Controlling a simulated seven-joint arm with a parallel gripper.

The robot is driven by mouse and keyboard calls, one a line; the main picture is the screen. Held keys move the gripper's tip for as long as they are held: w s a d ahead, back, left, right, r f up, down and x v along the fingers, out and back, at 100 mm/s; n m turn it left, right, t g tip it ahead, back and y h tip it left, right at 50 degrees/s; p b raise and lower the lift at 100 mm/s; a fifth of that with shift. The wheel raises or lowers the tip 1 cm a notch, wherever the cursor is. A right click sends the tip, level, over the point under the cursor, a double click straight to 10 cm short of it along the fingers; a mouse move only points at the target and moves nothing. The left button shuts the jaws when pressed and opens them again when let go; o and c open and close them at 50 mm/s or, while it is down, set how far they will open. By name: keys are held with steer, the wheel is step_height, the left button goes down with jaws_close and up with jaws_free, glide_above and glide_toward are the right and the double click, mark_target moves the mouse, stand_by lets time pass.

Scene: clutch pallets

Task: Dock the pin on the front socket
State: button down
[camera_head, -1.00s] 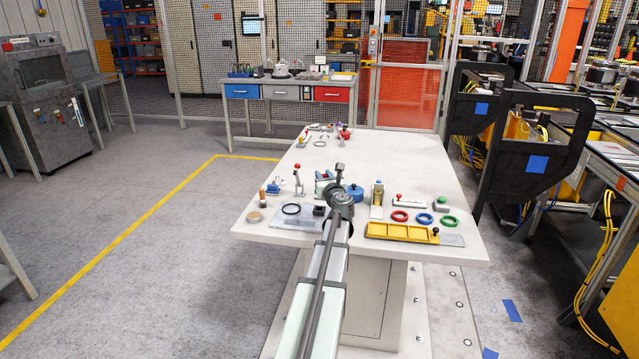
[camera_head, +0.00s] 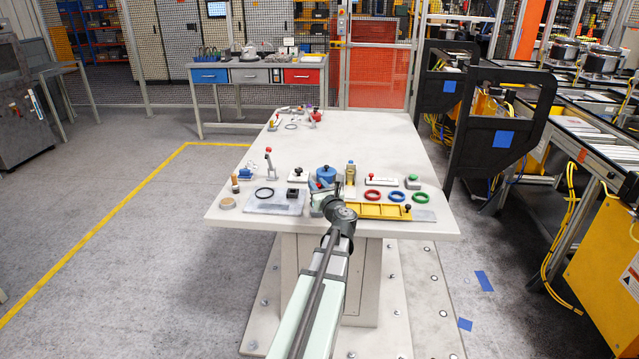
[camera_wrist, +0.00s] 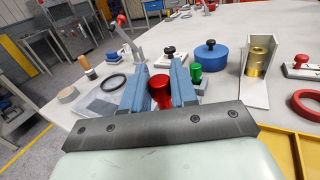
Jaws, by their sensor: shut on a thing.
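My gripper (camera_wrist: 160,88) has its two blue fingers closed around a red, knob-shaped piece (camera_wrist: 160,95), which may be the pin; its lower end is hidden. In the head view my gripper (camera_head: 323,196) is over the table's near part, right of a grey plate (camera_head: 257,206). The plate carries a black ring (camera_head: 264,193) and a small black block (camera_head: 293,192). A green peg (camera_wrist: 196,75) shows just right of the right finger in the wrist view. I cannot tell which part is the front socket.
A blue cylinder (camera_head: 326,174) and a white block with a black knob (camera_head: 298,176) are behind the gripper. A brass cylinder (camera_wrist: 259,55) stands in a white bracket. Right of the gripper are a yellow tray (camera_head: 385,211) and red (camera_head: 372,195), blue and green rings.

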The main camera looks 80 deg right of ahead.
steer(key=shift+f, duration=2.35)
steer(key=shift+f, duration=0.6)
steer(key=c, duration=1.2)
jaws_free()
steer(key=shift+o, duration=0.2)
steer(key=shift+a, duration=0.1)
steer(key=v, duration=1)
steer(key=shift+s+a, duration=0.2)
steer(key=shift+a, duration=0.15)
